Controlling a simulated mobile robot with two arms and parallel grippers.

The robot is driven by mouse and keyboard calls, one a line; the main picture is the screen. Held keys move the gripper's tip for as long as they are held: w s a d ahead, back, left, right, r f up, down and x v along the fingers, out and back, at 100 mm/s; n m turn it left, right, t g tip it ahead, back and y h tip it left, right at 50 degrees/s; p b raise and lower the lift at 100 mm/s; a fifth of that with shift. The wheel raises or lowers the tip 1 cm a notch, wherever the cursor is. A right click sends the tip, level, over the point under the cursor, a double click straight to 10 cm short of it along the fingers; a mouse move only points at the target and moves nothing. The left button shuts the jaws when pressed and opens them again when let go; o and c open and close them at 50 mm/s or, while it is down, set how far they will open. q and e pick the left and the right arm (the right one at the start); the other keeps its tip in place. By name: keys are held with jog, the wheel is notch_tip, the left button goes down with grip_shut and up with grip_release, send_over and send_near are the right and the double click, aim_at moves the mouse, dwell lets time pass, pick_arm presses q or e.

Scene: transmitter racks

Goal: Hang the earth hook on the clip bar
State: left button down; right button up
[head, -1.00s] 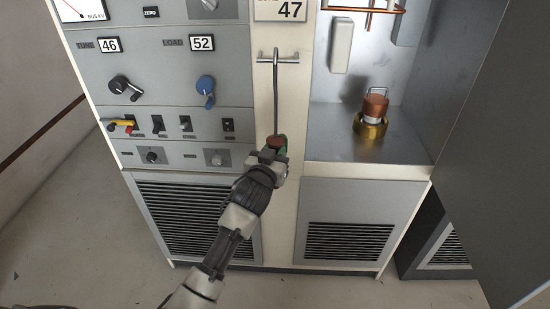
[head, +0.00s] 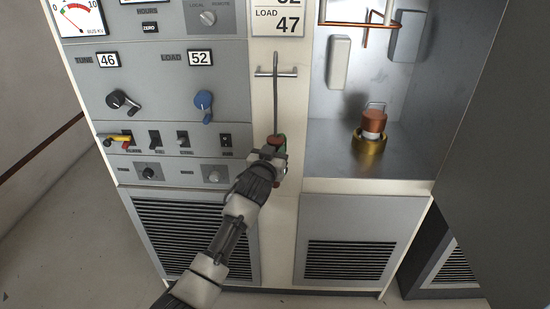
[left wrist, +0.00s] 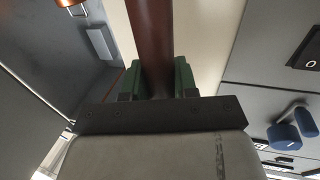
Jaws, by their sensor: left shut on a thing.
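The clip bar (head: 264,73) is a short metal bar on the cream strip between the grey panels. My left gripper (head: 272,157) is shut on the handle. The left wrist view shows the red-brown handle (left wrist: 152,45) between the green finger pads (left wrist: 186,78). My right gripper is not in view.
Left are a blue knob (head: 203,100), a black knob (head: 120,101) and a yellow-red lever (head: 115,139). Right is an open bay with a copper and gold tube (head: 371,137). A dark grey panel (head: 492,150) stands at far right.

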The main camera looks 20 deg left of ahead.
pick_arm(q)
jog(key=shift+w+a+f+b, duration=0.1)
jog(key=shift+w+f+b, duration=0.15)
jog(key=shift+f+b, duration=0.35)
jog(key=shift+w+a+f+b, duration=0.1)
jog(key=shift+w+f+b, duration=0.2)
jog(key=shift+f+b, duration=0.35)
jog(key=shift+w+a+f+b, duration=0.1)
jog(key=shift+w+f+b, duration=0.25)
jog(key=shift+f, duration=0.4)
jog(key=shift+s, duration=0.1)
jog(key=c, duration=0.8)
grip_release()
jog(key=shift+d, duration=0.1)
jog(key=shift+f, duration=0.15)
jog(key=shift+s, duration=0.15)
